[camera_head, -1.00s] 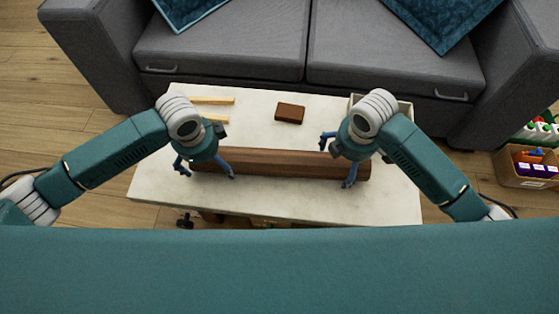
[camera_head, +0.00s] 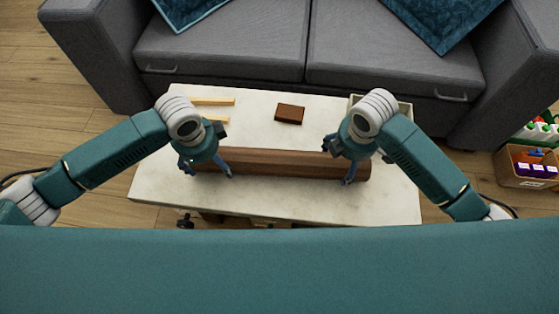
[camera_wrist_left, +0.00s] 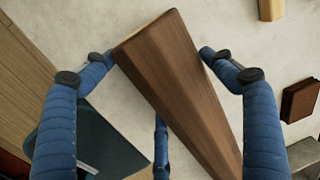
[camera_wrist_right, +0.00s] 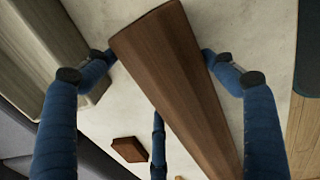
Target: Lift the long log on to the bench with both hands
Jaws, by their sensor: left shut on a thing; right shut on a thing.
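The long log (camera_head: 280,163) is a dark brown wooden beam with flat faces. It lies left to right along the middle of a pale stone-topped table (camera_head: 280,207). My left gripper (camera_head: 208,171) is shut on the log near its left end, with fingers on both sides. My right gripper (camera_head: 339,163) is shut on the log near its right end in the same way. The log end also shows between the fingers in the left wrist view (camera_wrist_left: 175,75) and in the right wrist view (camera_wrist_right: 175,70). I cannot tell any gap under the log.
A small brown block (camera_head: 289,114) and two pale sticks (camera_head: 212,101) lie behind the log. A pale open tray (camera_head: 405,110) stands behind my right gripper, partly hidden. A grey sofa (camera_head: 225,45) stands close behind the table. A box of bottles (camera_head: 525,170) is on the floor at right.

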